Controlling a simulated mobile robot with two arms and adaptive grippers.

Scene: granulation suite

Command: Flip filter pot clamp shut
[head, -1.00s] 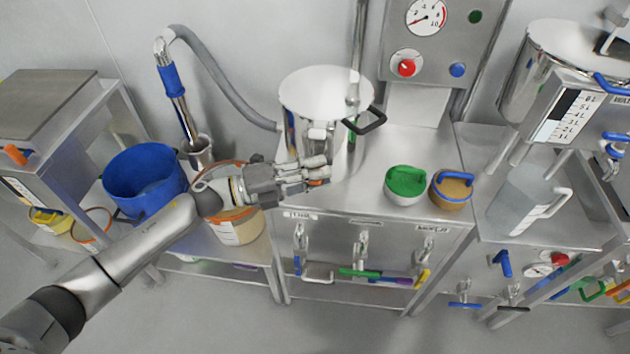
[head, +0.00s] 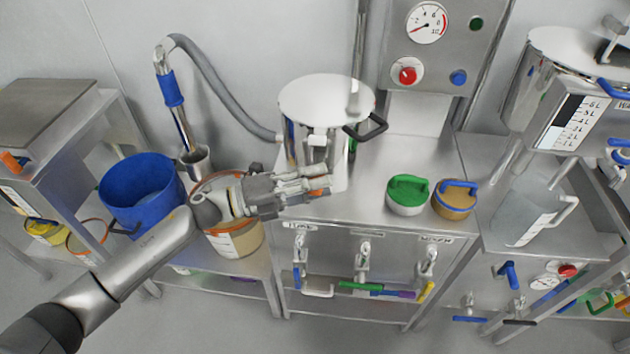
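The filter pot (head: 300,100) is a shiny steel pot with a flat lid. It stands at the back left of the steel bench, with a black loop handle (head: 376,127) on its right. A small pale metal clamp part (head: 318,141) shows on its front, near the rim; its exact position is too small to tell. My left gripper (head: 328,180) reaches in from the left, in front of the pot's lower side and below the clamp part. Its fingers point right and lie close together; any gap or contact with the pot is unclear. My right gripper is out of view.
A green-lidded tub (head: 407,196) and a tan tub with a blue handle (head: 454,200) stand right of the pot. A gauge panel (head: 437,60) rises behind. A blue bucket (head: 142,195) and a hose (head: 215,85) are left. Valves (head: 363,260) line the bench front.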

